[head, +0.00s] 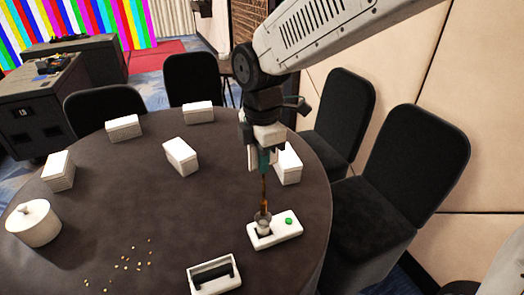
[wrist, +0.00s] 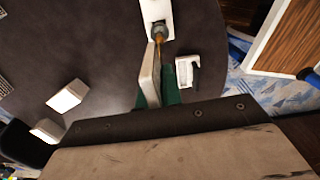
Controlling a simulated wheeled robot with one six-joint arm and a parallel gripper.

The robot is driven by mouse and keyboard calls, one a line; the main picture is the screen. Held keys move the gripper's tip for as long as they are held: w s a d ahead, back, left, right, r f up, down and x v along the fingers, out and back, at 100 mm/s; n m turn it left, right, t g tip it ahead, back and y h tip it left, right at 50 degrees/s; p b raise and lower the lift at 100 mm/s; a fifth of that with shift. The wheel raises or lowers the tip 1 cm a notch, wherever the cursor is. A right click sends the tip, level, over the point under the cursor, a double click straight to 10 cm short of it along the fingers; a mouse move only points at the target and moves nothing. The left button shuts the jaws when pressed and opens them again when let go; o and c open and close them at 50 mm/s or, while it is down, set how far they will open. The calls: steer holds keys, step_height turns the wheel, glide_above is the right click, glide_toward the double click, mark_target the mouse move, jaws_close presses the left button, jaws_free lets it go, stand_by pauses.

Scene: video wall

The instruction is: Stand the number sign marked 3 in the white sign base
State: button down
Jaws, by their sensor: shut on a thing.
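The base also shows in the wrist view (wrist: 154,12). The stick's lower end is at the socket; I cannot tell how deep it sits.
A white slotted holder (head: 232,283) stands at the table's front edge, near the base. Small gold bits lie at front left. Black chairs (head: 405,165) surround the table.

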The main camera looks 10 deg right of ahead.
steer(key=shift+f, duration=4.8)
steer(key=c, duration=1.5)
jaws_free()
step_height(320, 180, up, 7)
steer(key=shift+r, duration=0.4)
